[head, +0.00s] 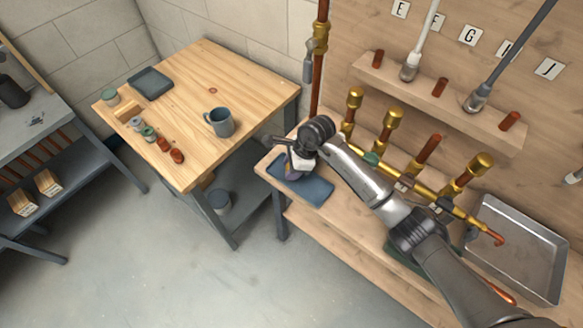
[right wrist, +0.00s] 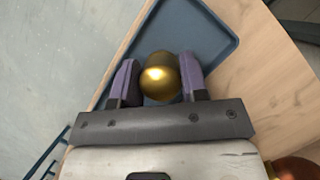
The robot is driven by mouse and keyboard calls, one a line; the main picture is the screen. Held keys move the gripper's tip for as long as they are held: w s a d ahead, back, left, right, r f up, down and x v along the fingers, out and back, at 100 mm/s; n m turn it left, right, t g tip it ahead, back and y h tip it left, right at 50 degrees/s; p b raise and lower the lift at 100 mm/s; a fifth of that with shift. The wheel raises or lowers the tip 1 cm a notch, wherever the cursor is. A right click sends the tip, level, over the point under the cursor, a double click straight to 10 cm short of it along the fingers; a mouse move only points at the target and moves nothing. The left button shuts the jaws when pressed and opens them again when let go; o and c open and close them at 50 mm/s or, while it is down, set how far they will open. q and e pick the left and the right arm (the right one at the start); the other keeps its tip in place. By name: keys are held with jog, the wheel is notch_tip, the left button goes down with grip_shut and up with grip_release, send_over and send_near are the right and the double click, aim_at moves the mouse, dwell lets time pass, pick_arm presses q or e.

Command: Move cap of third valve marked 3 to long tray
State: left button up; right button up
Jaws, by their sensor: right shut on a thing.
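The brass cap (right wrist: 160,78) is held between the two purple-padded fingers of my right gripper (right wrist: 157,82) in the right wrist view. The gripper is over the blue-grey long tray (right wrist: 212,40), with the cap above its surface; the exact height is hard to judge. In the head view the right gripper (head: 297,165) points down over the same tray (head: 318,192), hiding the cap. The third valve's pipe (head: 430,147) is bare copper at its top. The other pipes in the row carry brass caps (head: 393,116). My left gripper is not in view.
A metal pan (head: 520,245) lies at the right end of the bench. My right arm crosses in front of the brass manifold (head: 405,180). A wooden table (head: 215,85) with a mug (head: 219,122) and small jars stands to the left, across a gap.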

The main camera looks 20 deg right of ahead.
jog(key=shift+f, duration=0.15)
jog(key=o, duration=0.5)
jog(key=shift+f, duration=0.1)
jog(key=o, duration=0.4)
jog(key=shift+o, duration=0.2)
jog(key=shift+r, duration=0.35)
jog(key=w+p+v, duration=0.1)
jog(key=p+v, duration=0.6)
jog(key=v, duration=0.4)
jog(key=shift+s+d+r+p, duration=0.2)
jog(key=shift+s+r+p, duration=0.1)
jog(key=shift+s, duration=0.2)
